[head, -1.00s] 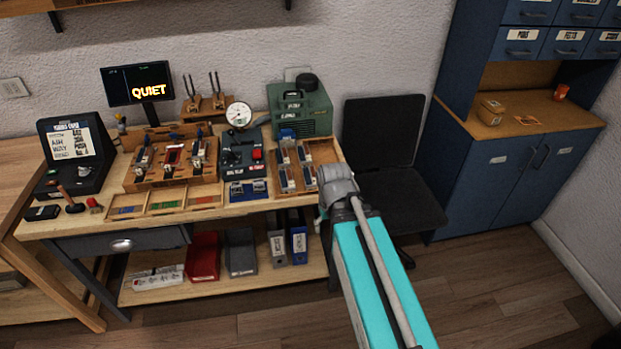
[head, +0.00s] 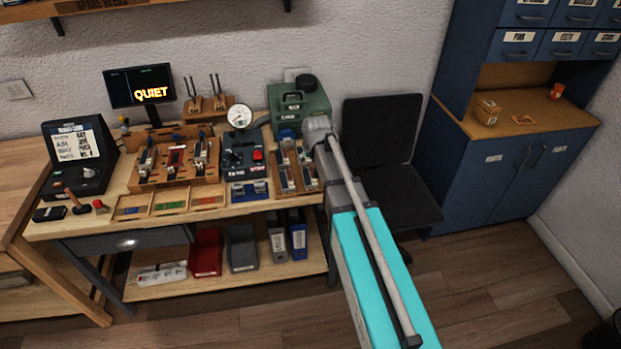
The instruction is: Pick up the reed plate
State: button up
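I cannot tell for sure which piece is the reed plate. Several slim metallic pieces with coloured ends stand in the wooden tray (head: 297,191) at the bench's right end. Two small metallic pieces lie on a blue pad (head: 248,190) left of that tray. Three larger mechanisms stand on a wooden rack (head: 173,178) further left. My arm reaches up from the lower right, and its grey joint is above the right end of the bench, partly covering the tray's right side. My gripper's fingers do not show.
A dark control box (head: 244,153) with a round gauge (head: 240,115) stands mid-bench. A green machine (head: 300,106) is behind the tray. A shallow sorting tray (head: 169,202) lies at the front edge. A black chair (head: 381,130) stands right of the bench.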

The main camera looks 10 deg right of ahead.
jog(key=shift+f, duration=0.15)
jog(key=b, duration=0.8)
send_near(309, 176)
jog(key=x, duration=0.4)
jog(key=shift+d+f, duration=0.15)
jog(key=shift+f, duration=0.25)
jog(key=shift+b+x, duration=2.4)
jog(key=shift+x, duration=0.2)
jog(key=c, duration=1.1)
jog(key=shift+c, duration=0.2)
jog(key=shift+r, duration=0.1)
